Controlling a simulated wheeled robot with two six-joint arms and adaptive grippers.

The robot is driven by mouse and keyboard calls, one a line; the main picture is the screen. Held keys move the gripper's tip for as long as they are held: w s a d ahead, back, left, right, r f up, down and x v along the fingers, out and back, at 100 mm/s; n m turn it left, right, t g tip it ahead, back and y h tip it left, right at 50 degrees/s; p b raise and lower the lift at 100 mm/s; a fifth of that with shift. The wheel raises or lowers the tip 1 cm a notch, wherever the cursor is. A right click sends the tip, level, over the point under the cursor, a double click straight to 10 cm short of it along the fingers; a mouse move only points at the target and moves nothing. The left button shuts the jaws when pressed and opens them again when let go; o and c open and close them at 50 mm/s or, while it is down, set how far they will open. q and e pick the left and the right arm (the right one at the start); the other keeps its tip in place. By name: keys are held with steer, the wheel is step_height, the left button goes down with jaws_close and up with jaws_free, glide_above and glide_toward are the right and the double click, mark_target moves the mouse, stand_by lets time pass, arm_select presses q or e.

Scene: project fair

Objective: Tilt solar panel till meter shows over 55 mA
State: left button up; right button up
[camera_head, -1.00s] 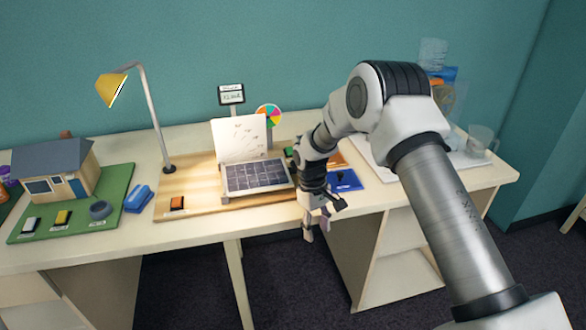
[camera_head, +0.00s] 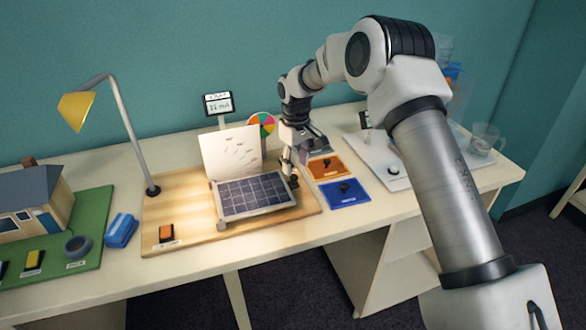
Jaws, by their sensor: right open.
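The dark-celled solar panel (camera_head: 254,193) lies low and nearly flat on the wooden board (camera_head: 190,238), in front of an upright white card (camera_head: 232,150). The meter (camera_head: 218,103) behind it shows a low reading in mA, too small to read surely. My right gripper (camera_head: 301,166) is open at the panel's right edge. One finger reaches down beside that edge; I cannot tell whether it touches. The other finger is farther back and right. My left gripper is out of view.
A yellow desk lamp (camera_head: 128,130) stands left of the panel. An orange switch (camera_head: 166,233) sits at the board's front left. A coloured wheel (camera_head: 262,122) stands behind. Orange (camera_head: 327,166) and blue (camera_head: 345,193) plates lie to the right. A glass mug (camera_head: 485,138) is far right.

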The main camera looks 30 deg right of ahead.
mark_target(293, 175)
steer(key=f, duration=0.2)
steer(key=w+f, duration=0.1)
steer(key=f, duration=0.1)
steer(key=shift+w+f, duration=0.1)
steer(key=shift+f, duration=0.25)
steer(key=shift+s+r, duration=0.15)
steer(key=shift+s, duration=0.05)
steer(key=shift+s+r, duration=0.15)
steer(key=shift+c, duration=1)
jaws_close()
steer(key=r+p, duration=0.1)
steer(key=p, duration=0.1)
steer(key=a+r+h+p, duration=0.1)
steer(key=r+p, duration=0.1)
steer(key=r+h+p, duration=0.1)
steer(key=r+p, duration=0.1)
steer(key=shift+w+a+r+g, duration=0.25)
steer(key=shift+w+g, duration=0.05)
steer(key=shift+w, duration=0.05)
arm_select(q)
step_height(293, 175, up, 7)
steer(key=p, duration=0.1)
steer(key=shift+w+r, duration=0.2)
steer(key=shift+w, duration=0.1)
arm_select(e)
steer(key=a+r+h, duration=0.2)
steer(key=r, duration=0.1)
steer(key=shift+w+a+r+g+h, duration=0.15)
steer(key=shift+w+a+g+h, duration=0.05)
steer(key=shift+g+h, duration=0.2)
